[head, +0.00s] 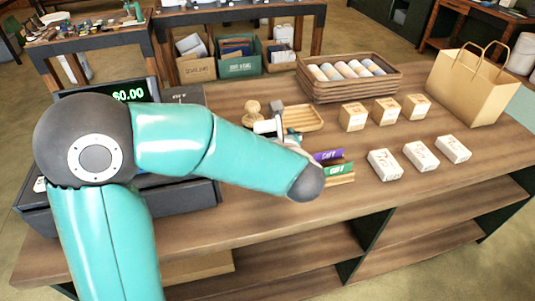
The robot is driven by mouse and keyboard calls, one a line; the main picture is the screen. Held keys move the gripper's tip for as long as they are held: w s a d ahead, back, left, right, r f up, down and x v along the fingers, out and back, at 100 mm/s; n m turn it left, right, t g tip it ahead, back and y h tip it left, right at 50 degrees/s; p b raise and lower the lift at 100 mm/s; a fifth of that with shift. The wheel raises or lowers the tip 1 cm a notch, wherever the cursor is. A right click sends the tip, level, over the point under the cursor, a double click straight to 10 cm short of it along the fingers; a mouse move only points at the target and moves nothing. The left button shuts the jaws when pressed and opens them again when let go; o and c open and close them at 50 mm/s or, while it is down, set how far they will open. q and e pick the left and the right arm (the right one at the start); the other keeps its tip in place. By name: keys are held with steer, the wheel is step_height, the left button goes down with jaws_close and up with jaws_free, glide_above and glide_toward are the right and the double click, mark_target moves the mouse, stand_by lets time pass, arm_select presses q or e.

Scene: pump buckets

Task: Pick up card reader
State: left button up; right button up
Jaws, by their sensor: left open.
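I cannot clearly pick out the card reader; my left arm covers part of the counter where small items stand. My left gripper (275,119) shows only in part beyond my teal forearm, near the middle of the counter. It is open, close to a small wooden tray and a wooden stamp-like piece. I cannot tell whether it touches anything. My right gripper is out of view.
The wooden counter (420,190) holds a register display (128,95), partly behind my arm, the small wooden tray (303,118), gift cards (337,169), several small boxes (385,165), a crate of rolls (348,85) and a paper bag (470,88).

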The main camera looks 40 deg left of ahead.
arm_select(q)
steer(key=c, duration=1.9)
jaws_close()
steer(key=shift+r, duration=0.15)
